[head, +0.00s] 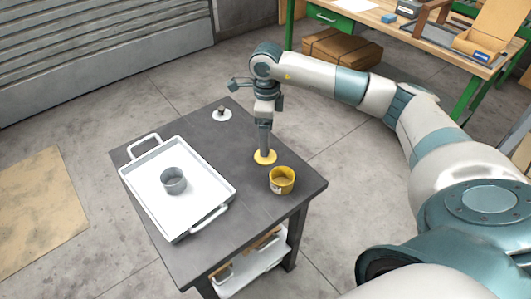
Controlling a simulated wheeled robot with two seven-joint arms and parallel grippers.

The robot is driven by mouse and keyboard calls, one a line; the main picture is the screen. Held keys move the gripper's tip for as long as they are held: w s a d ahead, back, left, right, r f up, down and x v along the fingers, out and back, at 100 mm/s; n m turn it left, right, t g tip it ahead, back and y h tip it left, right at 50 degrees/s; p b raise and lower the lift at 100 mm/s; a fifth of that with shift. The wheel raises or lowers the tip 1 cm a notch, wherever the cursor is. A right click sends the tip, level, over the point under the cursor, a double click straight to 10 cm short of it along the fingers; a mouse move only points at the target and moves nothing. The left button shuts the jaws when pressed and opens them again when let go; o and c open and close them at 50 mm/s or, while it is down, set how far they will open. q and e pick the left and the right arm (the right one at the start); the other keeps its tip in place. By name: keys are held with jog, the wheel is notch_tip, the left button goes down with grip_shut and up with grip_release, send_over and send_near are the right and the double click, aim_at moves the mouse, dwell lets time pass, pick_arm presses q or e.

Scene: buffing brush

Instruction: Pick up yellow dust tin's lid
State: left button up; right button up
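The yellow lid (265,157) is a flat disc beside the open yellow tin (282,181) on the dark table. My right gripper (265,149) points straight down at the lid's middle. Its fingers look close together and hide the lid's centre, so any knob there is not visible. I cannot tell whether they are closed on it, or whether the lid rests on the table or is just above it. The tin is upright, with a pale label on its side. My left gripper is not in view.
A white tray (150,200) with handles holds a grey round tin (173,181) at the table's left. A white lid with a dark knob (222,114) lies at the back of the table (190,125). A workbench and a brown box (341,47) stand behind.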

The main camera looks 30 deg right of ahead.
aim_at(272, 158)
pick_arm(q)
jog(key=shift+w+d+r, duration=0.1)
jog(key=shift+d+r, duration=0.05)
pick_arm(e)
jog(key=shift+f, duration=0.85)
jog(key=shift+f+p, duration=0.25)
jog(key=shift+p, duration=0.05)
jog(key=shift+w+f+p, duration=0.15)
jog(key=shift+f+p, duration=0.35)
jog(key=shift+f, duration=0.4)
notch_tip(272, 158, down, 2)
jog(key=shift+f, duration=0.1)
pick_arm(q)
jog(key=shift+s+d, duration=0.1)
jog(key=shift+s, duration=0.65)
pick_arm(e)
jog(key=shift+w+f, duration=0.1)
jog(key=shift+f, duration=0.2)
